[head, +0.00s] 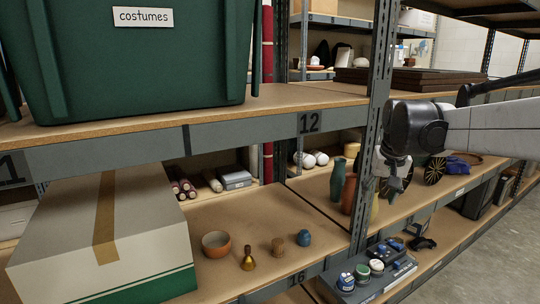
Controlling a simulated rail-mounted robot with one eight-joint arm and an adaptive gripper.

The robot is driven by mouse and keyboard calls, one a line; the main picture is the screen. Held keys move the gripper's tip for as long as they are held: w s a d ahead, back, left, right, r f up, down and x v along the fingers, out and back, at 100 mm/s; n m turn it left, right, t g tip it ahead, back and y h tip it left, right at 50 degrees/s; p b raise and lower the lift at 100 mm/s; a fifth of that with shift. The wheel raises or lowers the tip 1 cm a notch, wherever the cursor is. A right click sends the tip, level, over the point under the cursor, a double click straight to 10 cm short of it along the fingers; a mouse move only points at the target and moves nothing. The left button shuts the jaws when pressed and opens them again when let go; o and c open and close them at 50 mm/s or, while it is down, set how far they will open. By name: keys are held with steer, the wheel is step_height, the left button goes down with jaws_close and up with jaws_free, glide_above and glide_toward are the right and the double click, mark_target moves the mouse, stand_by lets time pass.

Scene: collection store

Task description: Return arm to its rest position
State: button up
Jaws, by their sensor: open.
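My arm reaches in from the right edge in the head view. My gripper (394,184) hangs at its end, pointing down, in front of the shelf bay to the right of the upright post. It is open, and I see nothing between its fingers. It overlaps the vases and the wheeled object behind it in the picture. I cannot tell the exact gap between the gripper and these things.
A green costumes bin (140,75) stands on the upper shelf. Below are a large box (75,240), a bowl (216,244), a brass bell (248,259) and a teal vase (337,180). A metal post (372,130) stands left of my gripper. The floor (480,240) at right is clear.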

steer(key=s+a+f+t, duration=0.1)
steer(key=s+a+f, duration=0.1)
steer(key=s, duration=0.7)
steer(key=s+a+f+n+t+p, duration=0.1)
steer(key=s+a, duration=0.3)
steer(key=s, duration=0.6)
steer(key=s+a+f+n+t+p, duration=0.1)
steer(key=s+a+f, duration=0.1)
steer(key=s, duration=0.7)
steer(key=shift+s+a+f+t+y, duration=0.25)
steer(key=shift+a+f+t+y, duration=0.05)
steer(key=shift+a, duration=0.15)
